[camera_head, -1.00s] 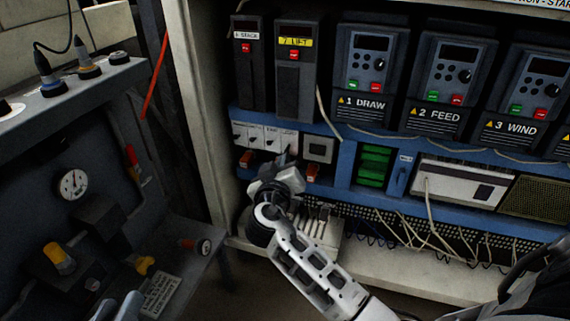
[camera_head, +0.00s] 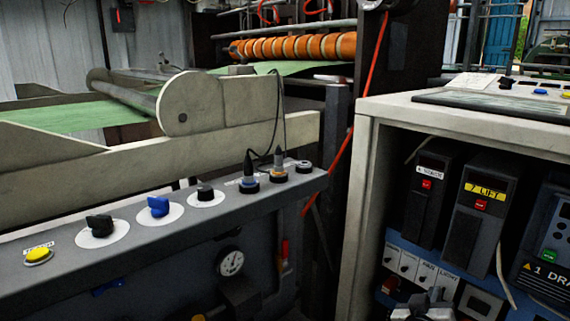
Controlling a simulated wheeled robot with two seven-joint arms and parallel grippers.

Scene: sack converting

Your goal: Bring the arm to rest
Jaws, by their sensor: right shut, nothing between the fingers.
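My right gripper (camera_head: 432,297) shows only in part at the bottom edge of the head view, grey and metallic. It is shut with nothing in it. It is in front of the lower part of the open electrical cabinet (camera_head: 361,200), just below a row of small white switches (camera_head: 408,264). I cannot tell whether it touches anything. The rest of my right arm is below the picture. My left gripper is not in view.
Dark drive units, one labelled LIFT (camera_head: 483,210), stand in the cabinet. A grey console (camera_head: 150,240) with knobs and a yellow button (camera_head: 38,256) runs along the left. Behind it is a machine with green sheet (camera_head: 80,116) and orange rollers (camera_head: 295,47).

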